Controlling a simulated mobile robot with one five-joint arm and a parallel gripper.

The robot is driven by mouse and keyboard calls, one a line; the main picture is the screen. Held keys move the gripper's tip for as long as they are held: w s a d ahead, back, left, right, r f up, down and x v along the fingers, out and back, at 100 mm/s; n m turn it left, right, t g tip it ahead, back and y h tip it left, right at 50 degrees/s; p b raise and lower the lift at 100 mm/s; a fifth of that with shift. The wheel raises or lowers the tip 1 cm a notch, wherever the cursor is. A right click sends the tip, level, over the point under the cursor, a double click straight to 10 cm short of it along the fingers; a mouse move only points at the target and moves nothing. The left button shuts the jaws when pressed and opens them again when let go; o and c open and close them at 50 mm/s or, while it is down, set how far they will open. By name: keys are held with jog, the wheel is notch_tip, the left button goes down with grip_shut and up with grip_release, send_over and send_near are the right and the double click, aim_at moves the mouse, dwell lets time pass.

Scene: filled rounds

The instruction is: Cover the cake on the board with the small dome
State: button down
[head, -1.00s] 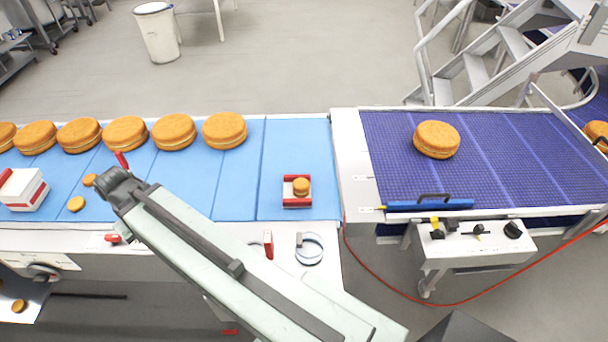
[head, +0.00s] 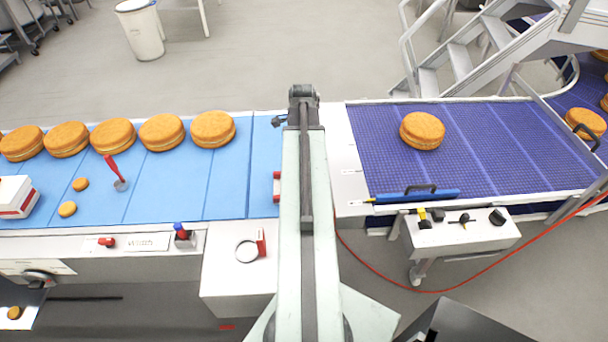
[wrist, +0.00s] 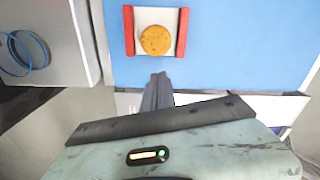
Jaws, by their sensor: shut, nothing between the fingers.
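A small orange-brown cake (wrist: 156,40) sits on a white board with red end bars (wrist: 182,32), top middle of the wrist view. In the head view my arm hides most of this board; a red edge (head: 277,186) shows beside it. A ring-rimmed clear piece (head: 246,251), perhaps the small dome, lies near a red block on the grey ledge. My gripper (wrist: 160,77) is shut and empty, apart from the board.
Several large cakes (head: 162,132) line the back of the blue belt (head: 190,190). A red-handled tool (head: 113,172) and two small cakes lie at its left. Right are a purple conveyor with a large cake (head: 422,130), a blue bar (head: 418,195) and a red cable.

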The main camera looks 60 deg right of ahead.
jog(key=shift+m, duration=0.8)
jog(key=s+f+b, duration=0.1)
jog(key=f+b, duration=0.2)
jog(key=s+d+f+b, duration=0.1)
jog(key=f+b, duration=0.2)
jog(key=s+d+f+b, duration=0.1)
jog(key=f+b, duration=0.3)
jog(key=shift+s+d, duration=0.1)
jog(key=shift+d, duration=0.05)
jog(key=w+a, duration=0.2)
jog(key=shift+w+a, duration=0.15)
jog(key=shift+w, duration=0.15)
jog(key=shift+w+a, duration=0.15)
jog(key=shift+w, duration=0.05)
jog(key=shift+w+a, duration=0.1)
jog(key=shift+w+a, duration=0.55)
jog(key=shift+w, duration=0.05)
